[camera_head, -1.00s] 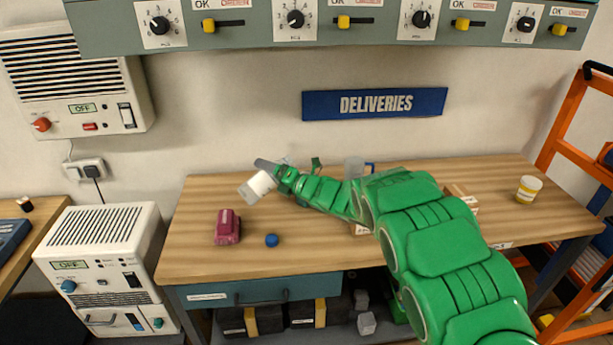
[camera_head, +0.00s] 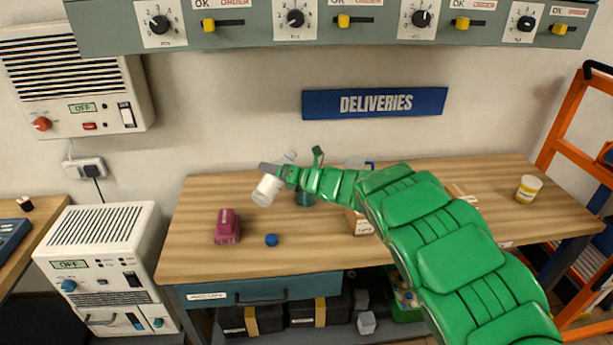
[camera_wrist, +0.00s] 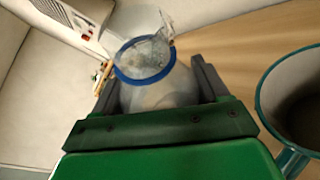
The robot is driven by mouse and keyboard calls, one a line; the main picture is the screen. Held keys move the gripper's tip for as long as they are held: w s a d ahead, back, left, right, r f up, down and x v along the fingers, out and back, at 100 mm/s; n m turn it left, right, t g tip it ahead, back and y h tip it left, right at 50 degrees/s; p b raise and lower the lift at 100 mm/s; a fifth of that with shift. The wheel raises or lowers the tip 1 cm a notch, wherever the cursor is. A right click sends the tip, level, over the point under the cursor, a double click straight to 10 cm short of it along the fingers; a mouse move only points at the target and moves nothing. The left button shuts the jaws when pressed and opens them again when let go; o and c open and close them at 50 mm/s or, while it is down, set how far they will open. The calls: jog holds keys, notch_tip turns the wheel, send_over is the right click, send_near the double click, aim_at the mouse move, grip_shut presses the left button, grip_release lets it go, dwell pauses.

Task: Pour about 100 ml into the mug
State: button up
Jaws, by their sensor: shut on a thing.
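My gripper (camera_head: 279,172) is shut on a clear bottle with a white label (camera_head: 267,191) and holds it tilted above the workbench, its upper end leaning right. In the wrist view the bottle (camera_wrist: 160,93) sits between the two fingers, with a blue ring around it near the mouth. The teal mug (camera_head: 306,197) stands on the bench just right of the bottle, partly hidden by my arm. In the wrist view the mug's rim (camera_wrist: 263,100) is at the right edge, apart from the bottle. I cannot tell what is in the mug; I see no stream.
A blue cap (camera_head: 271,240) and a maroon object (camera_head: 227,227) lie on the workbench (camera_head: 200,262). A clear container with blue (camera_head: 358,163) and a cardboard box (camera_head: 358,224) are partly behind my arm. A yellow-and-white tub (camera_head: 528,189) stands at the right. The control panel (camera_head: 330,30) overhangs the bench.

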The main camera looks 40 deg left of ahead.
aim_at(273, 179)
jog(key=shift+w+f+n+h, duration=0.2)
jog(key=shift+f+n+h, duration=0.1)
jog(key=shift+n, duration=0.2)
jog(key=shift+s+f+n+t+h, duration=0.15)
jog(key=shift+f+n+t+h, duration=0.2)
jog(key=shift+f+n, duration=0.2)
jog(key=shift+s+a+r+n+t+h, duration=0.15)
jog(key=shift+n+t+h, duration=0.25)
jog(key=shift+n, duration=0.25)
jog(key=shift+f+n+t+h, duration=0.25)
jog(key=shift+f+n+t, duration=0.1)
jog(key=shift+f+n, duration=0.4)
jog(key=shift+s+a+n+t+p, duration=0.15)
jog(key=shift+n+t+p, duration=0.15)
jog(key=shift+n+t, duration=0.15)
jog(key=shift+f+h, duration=0.1)
jog(key=shift+h, duration=0.2)
